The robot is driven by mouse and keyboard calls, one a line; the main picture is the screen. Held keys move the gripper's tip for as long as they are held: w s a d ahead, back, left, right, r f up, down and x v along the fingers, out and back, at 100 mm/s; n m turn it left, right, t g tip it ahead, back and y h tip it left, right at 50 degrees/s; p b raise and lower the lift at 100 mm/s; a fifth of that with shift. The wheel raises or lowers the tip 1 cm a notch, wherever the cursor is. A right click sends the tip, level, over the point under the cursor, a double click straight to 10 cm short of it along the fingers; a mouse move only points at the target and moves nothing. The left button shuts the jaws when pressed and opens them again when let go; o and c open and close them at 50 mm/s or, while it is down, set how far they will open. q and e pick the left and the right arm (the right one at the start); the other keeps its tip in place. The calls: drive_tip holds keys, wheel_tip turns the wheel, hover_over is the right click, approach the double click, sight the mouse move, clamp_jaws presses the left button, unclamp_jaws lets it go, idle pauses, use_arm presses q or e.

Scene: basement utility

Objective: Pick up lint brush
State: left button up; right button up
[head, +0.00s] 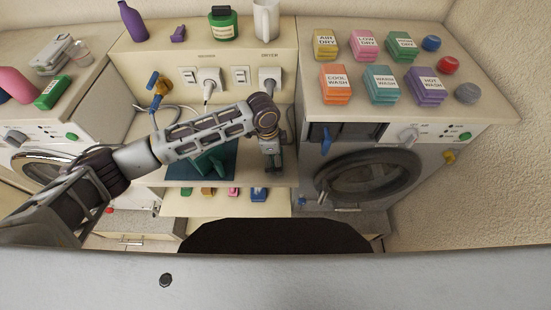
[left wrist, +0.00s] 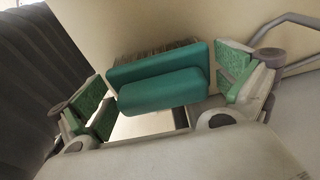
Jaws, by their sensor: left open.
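The lint brush (left wrist: 158,84) shows in the left wrist view as a teal block with a strip of brown bristles along its far edge. My left gripper (left wrist: 166,88) is open, with its green-padded fingers apart on the left and right of the brush. I see no clear grip on it. In the head view my left gripper (head: 273,164) points down over the middle shelf, between the two machines. The brush is not clearly visible there, probably hidden by the gripper. My right gripper is not in view.
A teal object (head: 212,160) lies on a dark blue mat (head: 182,172) left of the gripper. Below is a tray (head: 175,207) with small coloured items. The right machine (head: 370,172) stands close by, with labelled blocks on top. A plug (head: 270,78) and cables are behind my arm.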

use_arm(q)
drive_tip(key=c, duration=0.8)
drive_tip(key=shift+r, duration=0.15)
drive_tip(key=shift+r+b, duration=0.35)
drive_tip(key=shift+r, duration=4.55)
drive_tip(key=o, duration=0.5)
drive_tip(key=c, duration=0.4)
drive_tip(key=shift+s+f, duration=0.1)
